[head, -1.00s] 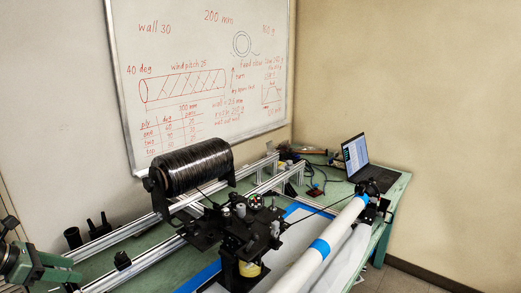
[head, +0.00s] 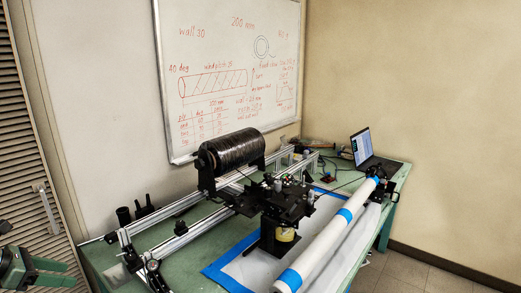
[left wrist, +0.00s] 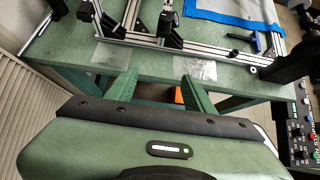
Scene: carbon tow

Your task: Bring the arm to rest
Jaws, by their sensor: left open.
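My left gripper (head: 62,274) shows at the lower left edge of the head view, with its green fingers pointing right. It is open and holds nothing. It is apart from the table (head: 150,211), left of its near end. In the left wrist view the two fingers of my left gripper (left wrist: 157,84) are spread, pointing at the green table's edge (left wrist: 222,88). My right gripper is in neither view.
The winding rig's aluminium rails (head: 190,216) run along the table, with a black tow spool (head: 232,150) above them. A white tube with blue bands (head: 320,246) lies at the right. A laptop (head: 364,148) stands at the far end. A slatted panel (head: 28,130) is at the left.

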